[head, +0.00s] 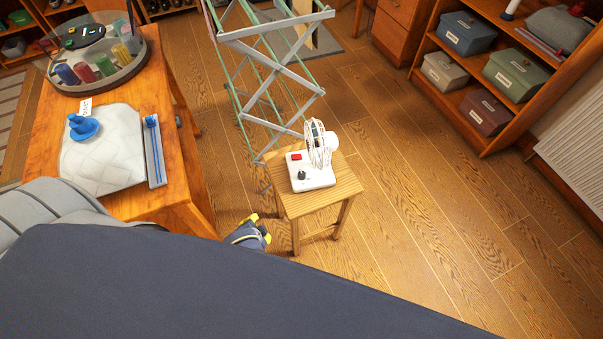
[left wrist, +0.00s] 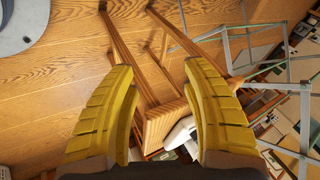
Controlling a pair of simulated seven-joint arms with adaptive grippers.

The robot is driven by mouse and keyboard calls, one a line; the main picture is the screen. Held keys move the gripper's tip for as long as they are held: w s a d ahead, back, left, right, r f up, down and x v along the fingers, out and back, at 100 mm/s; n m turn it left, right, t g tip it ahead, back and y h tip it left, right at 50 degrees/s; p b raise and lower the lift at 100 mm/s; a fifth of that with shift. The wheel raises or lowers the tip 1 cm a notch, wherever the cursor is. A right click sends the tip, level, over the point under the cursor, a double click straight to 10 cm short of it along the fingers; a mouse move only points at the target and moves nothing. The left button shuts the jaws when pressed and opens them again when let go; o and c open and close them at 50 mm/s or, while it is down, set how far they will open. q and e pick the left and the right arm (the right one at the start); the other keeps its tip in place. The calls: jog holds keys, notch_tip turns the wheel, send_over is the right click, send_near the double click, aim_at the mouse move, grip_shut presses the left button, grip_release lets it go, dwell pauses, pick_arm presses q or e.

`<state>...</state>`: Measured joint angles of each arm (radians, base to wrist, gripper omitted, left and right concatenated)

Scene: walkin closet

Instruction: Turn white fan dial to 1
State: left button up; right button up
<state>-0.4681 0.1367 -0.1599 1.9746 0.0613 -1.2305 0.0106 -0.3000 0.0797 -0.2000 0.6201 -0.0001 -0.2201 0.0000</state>
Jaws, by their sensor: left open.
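A small white fan (head: 318,145) stands on a wooden stool (head: 325,194). Its white base (head: 319,181) carries a black dial (head: 302,175) and a red switch (head: 296,157). The dial's setting is too small to read. My left gripper (head: 259,227) is low, left of and nearer than the stool, apart from the fan. In the left wrist view its yellow fingers (left wrist: 160,78) are spread and empty. The stool (left wrist: 165,125) shows between them, with part of the white fan base (left wrist: 181,133); the dial is not visible there. My right gripper is not in view.
A metal folding rack (head: 270,85) stands right behind the stool. A wooden table (head: 185,190) at left holds a bag (head: 105,155) and a round tray (head: 135,70). Shelves with boxes (head: 466,33) stand at right. The floor right of the stool is clear.

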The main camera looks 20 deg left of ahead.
pick_arm(q)
jog(key=w+d+r+t, duration=0.1)
jog(key=w+r, duration=0.4)
jog(key=r, duration=0.5)
jog(key=m+h, duration=0.4)
send_near(302, 174)
jog(key=s+r, duration=0.3)
jog(key=s, duration=0.1)
jog(key=w+a+r+g+h, duration=0.2)
jog(key=w+a+r+g, duration=0.2)
jog(key=w+r, duration=0.15)
jog(key=x, duration=1.8)
jog(key=shift+a+f, duration=0.1)
jog(key=shift+a, duration=0.15)
